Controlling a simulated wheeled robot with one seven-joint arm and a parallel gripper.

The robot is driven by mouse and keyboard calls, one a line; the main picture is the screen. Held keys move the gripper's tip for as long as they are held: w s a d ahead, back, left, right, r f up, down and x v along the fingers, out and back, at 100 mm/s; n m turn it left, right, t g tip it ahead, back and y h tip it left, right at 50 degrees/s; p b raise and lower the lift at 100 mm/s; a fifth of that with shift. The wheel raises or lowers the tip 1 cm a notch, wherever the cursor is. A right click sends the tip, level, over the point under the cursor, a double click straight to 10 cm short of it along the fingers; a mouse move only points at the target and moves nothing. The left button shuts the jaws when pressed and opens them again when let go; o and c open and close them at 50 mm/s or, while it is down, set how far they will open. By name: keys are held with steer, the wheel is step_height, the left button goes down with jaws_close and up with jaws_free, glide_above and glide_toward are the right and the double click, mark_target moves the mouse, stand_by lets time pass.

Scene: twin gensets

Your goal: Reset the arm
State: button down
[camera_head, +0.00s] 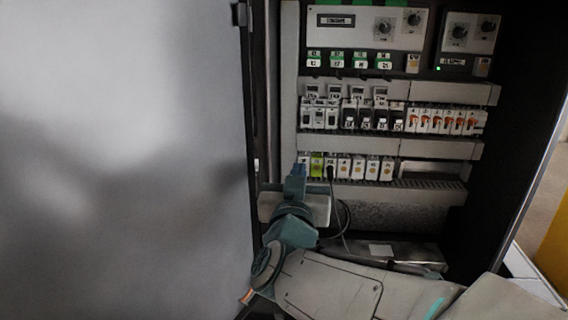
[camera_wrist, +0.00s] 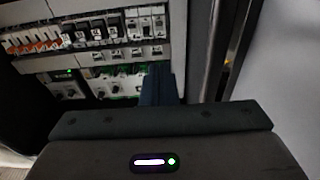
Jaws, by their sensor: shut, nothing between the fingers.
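My gripper (camera_head: 298,171) is at the lower left inside the open cabinet in the head view, with my arm reaching in from the lower right. Its blue fingers point up towards the lower left end of the bottom row of modules (camera_head: 346,166). In the wrist view the gripper's dark fingers (camera_wrist: 158,84) are together, with nothing seen between them. I cannot tell whether the fingertips touch any module.
The cabinet holds a top panel with knobs (camera_head: 372,26), a row of breakers with orange switches (camera_head: 440,121) and grey wire ducts (camera_head: 440,149). A black cable (camera_head: 334,200) hangs beside my gripper. The pale cabinet door (camera_head: 120,150) stands at the left.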

steer(key=s+d+r+n+g+y+p, duration=0.1)
steer(key=s+d+g+p, duration=0.3)
steer(key=s+g+p, duration=0.4)
steer(key=s+d+r+n+g+y+p, duration=0.1)
steer(key=s+d+g+y+p, duration=0.2)
steer(key=s+g+p, duration=0.5)
steer(key=d+p, duration=0.1)
steer(key=p, duration=0.5)
steer(key=shift+s+r, duration=0.15)
steer(key=shift+r, duration=0.1)
